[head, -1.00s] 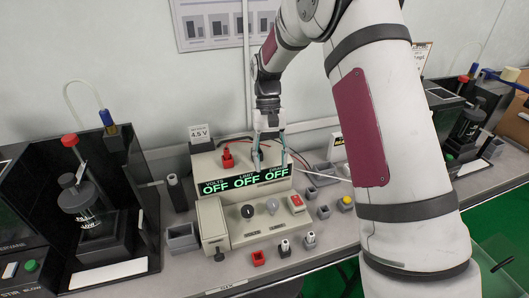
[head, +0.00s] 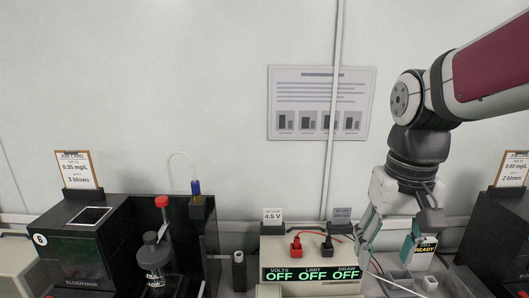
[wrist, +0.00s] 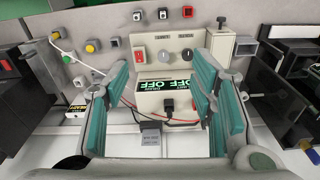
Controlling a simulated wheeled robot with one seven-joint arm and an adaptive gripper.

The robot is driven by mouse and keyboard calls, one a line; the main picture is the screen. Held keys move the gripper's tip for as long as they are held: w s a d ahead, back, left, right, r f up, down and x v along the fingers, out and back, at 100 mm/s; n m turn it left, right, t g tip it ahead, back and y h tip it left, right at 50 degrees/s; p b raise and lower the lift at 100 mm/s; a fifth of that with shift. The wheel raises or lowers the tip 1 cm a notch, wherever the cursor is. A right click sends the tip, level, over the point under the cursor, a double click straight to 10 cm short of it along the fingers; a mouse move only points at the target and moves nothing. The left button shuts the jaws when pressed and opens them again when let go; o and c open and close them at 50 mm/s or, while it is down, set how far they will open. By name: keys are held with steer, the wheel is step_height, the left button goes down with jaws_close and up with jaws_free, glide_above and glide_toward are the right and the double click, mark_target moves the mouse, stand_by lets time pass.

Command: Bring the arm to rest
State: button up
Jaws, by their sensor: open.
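My gripper (head: 402,238) is at the right in the head view, pointing down, with its teal-padded fingers spread. In the wrist view my gripper (wrist: 160,95) is open and nothing is between its fingers. Beyond the fingers is the beige power supply (wrist: 150,98), its displays reading OFF. My arm comes in from the upper right.
A black tester (head: 88,240) and a black-walled stand with a jar (head: 158,265) are at the left. Another dark tester (head: 495,235) is at the right. Small grey holders (head: 425,282) sit below my gripper.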

steer(key=s+t, duration=0.3)
steer(key=s, duration=0.9)
steer(key=shift+s+r+n+p, duration=0.2)
steer(key=shift+s+n+p, duration=0.1)
steer(key=shift+s+n, duration=0.1)
